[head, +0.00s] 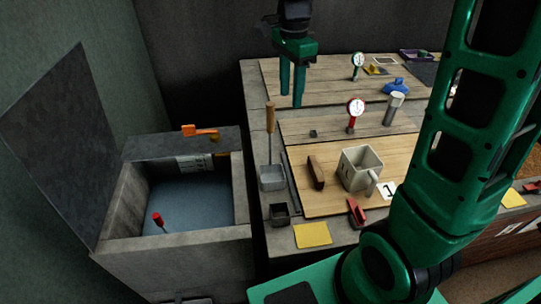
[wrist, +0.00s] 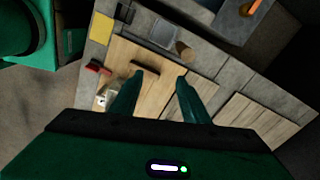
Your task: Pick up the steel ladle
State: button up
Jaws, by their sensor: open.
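What looks like the steel ladle (head: 271,178) stands near the left edge of the table, a square grey metal scoop with an upright wooden handle (head: 270,118). In the wrist view its grey scoop (wrist: 164,34) and the end of its handle (wrist: 185,49) show past the fingertips. My gripper (head: 291,96) is open and empty, pointing down over the table. In the head view it appears above and right of the handle's top, apart from it.
A stone basin (head: 122,205) with a raised lid is at the left. A small dark square cup (head: 279,214), a brown block (head: 315,172), a grey mug (head: 360,168) and a red gauge (head: 356,110) are on the table. A yellow sheet (head: 313,235) lies near the front edge.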

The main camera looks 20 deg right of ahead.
jog(key=m, duration=0.2)
send_near(270, 120)
jog(key=shift+w+d+f, duration=0.2)
jog(key=shift+w+d, duration=0.2)
jog(key=shift+a+f, duration=0.1)
jog(key=shift+f, duration=0.25)
jog(key=f, duration=1)
jog(key=shift+w, duration=0.2)
jog(key=shift+c, duration=0.7)
grip_shut()
jog(key=shift+r, duration=0.1)
